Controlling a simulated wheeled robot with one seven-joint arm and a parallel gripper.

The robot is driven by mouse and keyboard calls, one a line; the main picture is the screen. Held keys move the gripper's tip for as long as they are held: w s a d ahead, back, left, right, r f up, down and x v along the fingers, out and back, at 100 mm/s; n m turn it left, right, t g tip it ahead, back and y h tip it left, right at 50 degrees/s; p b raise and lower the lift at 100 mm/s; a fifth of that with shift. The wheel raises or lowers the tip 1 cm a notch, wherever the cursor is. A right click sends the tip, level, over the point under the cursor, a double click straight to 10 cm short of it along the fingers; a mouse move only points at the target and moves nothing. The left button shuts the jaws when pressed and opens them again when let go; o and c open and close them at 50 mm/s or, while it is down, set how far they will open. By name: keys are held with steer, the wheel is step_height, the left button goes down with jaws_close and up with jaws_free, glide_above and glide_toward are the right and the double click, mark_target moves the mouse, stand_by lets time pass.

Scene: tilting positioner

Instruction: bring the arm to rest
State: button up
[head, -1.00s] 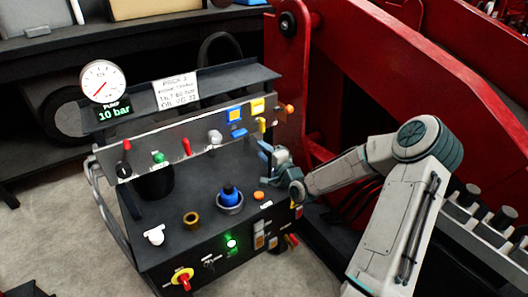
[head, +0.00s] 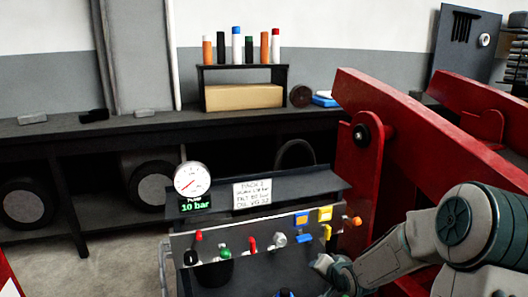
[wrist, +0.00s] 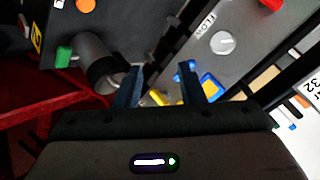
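My gripper (wrist: 160,75) is open in the wrist view, its two dark fingers apart with nothing held between them. In the head view my gripper (head: 326,266) is low in the picture, just right of the control panel (head: 215,241), and its fingers are hard to make out. My pale grey arm (head: 385,262) reaches in from the lower right. In the wrist view the panel's blue and yellow parts (wrist: 210,86) lie beyond the right finger. A grey cylinder (wrist: 97,62) is close to the left finger; I cannot tell whether they touch.
The red tilting frame (head: 360,130) rises behind and beside my arm. A pressure gauge (head: 192,180) reading 10 bar and a paper label (head: 252,193) top the panel. A long dark bench (head: 130,124) with several coloured cylinders on a rack stands behind.

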steer(key=s+a+r+n+g+h+p, duration=0.1)
steer(key=s+r+n+g+p, duration=0.2)
steer(key=s+r, duration=1)
steer(key=s+a+r+n+g+h+p, duration=0.1)
steer(key=s+r+n+g+p, duration=0.2)
steer(key=s+r+p, duration=0.6)
steer(key=s+r+g, duration=0.1)
steer(key=s+r, duration=0.3)
steer(key=s, duration=0.3)
steer(key=shift+s+r+n+h, duration=0.15)
steer(key=shift+s+n+h, duration=0.15)
steer(key=shift+h, duration=0.1)
